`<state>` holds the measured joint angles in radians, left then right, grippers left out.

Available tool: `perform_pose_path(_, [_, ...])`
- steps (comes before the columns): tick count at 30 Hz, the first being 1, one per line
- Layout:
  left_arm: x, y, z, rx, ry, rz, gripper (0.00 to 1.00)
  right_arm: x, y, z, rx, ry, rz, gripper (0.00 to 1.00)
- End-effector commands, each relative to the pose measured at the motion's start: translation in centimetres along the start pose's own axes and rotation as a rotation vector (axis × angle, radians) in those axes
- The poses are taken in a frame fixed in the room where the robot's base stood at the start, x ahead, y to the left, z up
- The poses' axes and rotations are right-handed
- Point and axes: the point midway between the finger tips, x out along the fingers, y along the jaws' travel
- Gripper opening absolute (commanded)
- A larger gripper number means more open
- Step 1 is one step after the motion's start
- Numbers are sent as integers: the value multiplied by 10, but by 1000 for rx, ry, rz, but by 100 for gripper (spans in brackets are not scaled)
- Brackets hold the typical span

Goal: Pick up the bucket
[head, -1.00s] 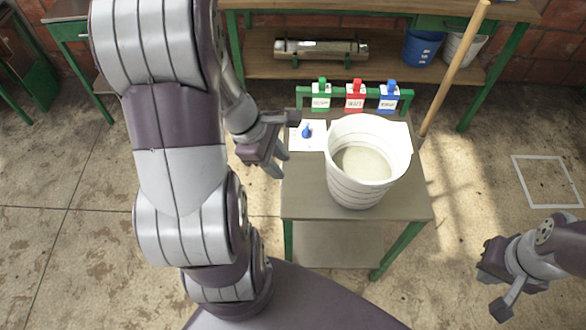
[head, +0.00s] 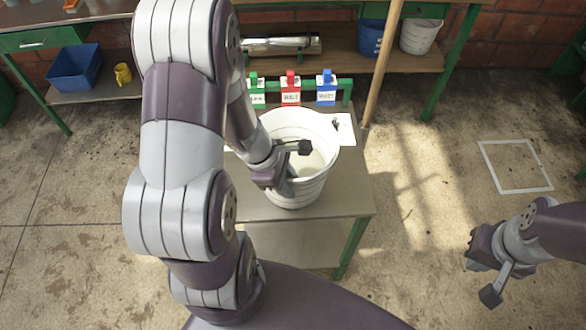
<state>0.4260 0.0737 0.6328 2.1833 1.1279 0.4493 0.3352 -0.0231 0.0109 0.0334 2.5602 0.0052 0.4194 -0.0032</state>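The white ribbed bucket (head: 318,178) stands upright on a small grey table (head: 345,192) in the head view. It is open at the top and its inside is partly visible. My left gripper (head: 287,178) is at the bucket's left front side, overlapping its rim and opening in the picture. The gripper and forearm hide part of the bucket's left side. I cannot tell whether the fingers touch the bucket or how far apart they are. My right gripper (head: 482,272) is over the floor at the lower right, away from the table, and its finger gap is unclear.
Green, red and blue labelled holders (head: 291,90) stand on a green rail behind the bucket. A wooden pole (head: 383,65) leans right of them. A workbench with a metal cylinder (head: 282,46), a blue bucket (head: 371,38) and a white bucket (head: 419,36) is behind.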

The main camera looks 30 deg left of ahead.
Motion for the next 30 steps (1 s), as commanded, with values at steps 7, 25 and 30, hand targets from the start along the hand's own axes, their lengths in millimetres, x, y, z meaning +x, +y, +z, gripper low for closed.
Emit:
perform_pose_path(7, [-1, 0, 0, 0, 0, 1, 9, -1, 0, 0, 0, 0, 0, 0])
perform_pose_path(25, [-1, 0, 1, 1, -2, -1, 0, -1, 0, 0, 0, 0, 0, 0])
perform_pose_path(30, [-1, 0, 1, 1, -2, -2, 0, -1, 0, 0, 0, 0, 0, 0])
